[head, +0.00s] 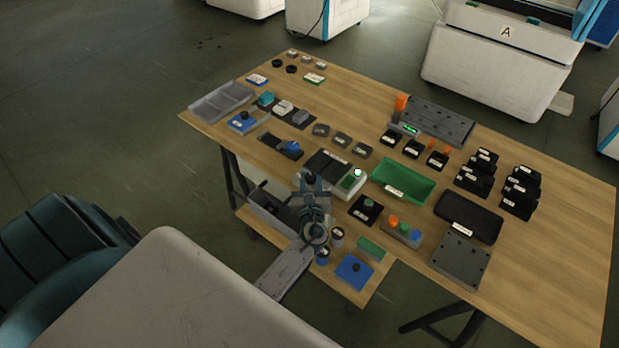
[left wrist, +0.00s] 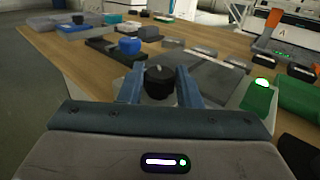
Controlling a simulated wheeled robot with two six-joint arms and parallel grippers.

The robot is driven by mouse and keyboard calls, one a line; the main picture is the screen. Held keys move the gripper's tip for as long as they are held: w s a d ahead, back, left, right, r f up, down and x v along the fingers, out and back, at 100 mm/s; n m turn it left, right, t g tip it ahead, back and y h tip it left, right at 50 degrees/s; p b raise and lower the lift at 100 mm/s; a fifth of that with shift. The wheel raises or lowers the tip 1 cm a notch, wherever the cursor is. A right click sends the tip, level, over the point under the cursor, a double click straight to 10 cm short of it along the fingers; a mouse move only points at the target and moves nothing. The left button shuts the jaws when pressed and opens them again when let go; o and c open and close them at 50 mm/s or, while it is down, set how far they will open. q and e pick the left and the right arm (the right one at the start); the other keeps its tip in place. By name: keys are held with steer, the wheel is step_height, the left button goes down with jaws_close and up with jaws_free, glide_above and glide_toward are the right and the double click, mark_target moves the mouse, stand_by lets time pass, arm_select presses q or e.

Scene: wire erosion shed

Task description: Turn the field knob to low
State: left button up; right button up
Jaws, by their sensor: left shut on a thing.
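The black field knob (left wrist: 158,82) stands upright between the fingers of my left gripper (left wrist: 159,88) in the left wrist view. A small light pointer mark shows on its top; I cannot read a scale around it. My left gripper also shows in the head view (head: 312,182), shut on the knob at the left end of a pale unit (head: 338,191). That unit has a green panel (head: 350,181) and a lit lamp (head: 357,172). The gripper hides most of the knob and its surroundings in the head view. My right gripper is not in view.
A dark flat plate (head: 326,162) lies just behind the gripper. A green tray (head: 404,182) stands to the right.

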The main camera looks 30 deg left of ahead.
arm_select(q)
steer(key=shift+w+d+n+g+y+b, duration=0.15)
steer(key=shift+n+g+y+b, duration=0.3)
steer(key=shift+n+g+y, duration=0.75)
steer(key=shift+r+y, duration=0.1)
steer(key=shift+y, duration=0.2)
steer(key=o, duration=1)
steer(key=shift+c, duration=0.2)
steer(key=shift+d, duration=0.1)
steer(key=v, duration=1)
steer(key=shift+s+d, duration=0.2)
steer(key=shift+s, duration=0.1)
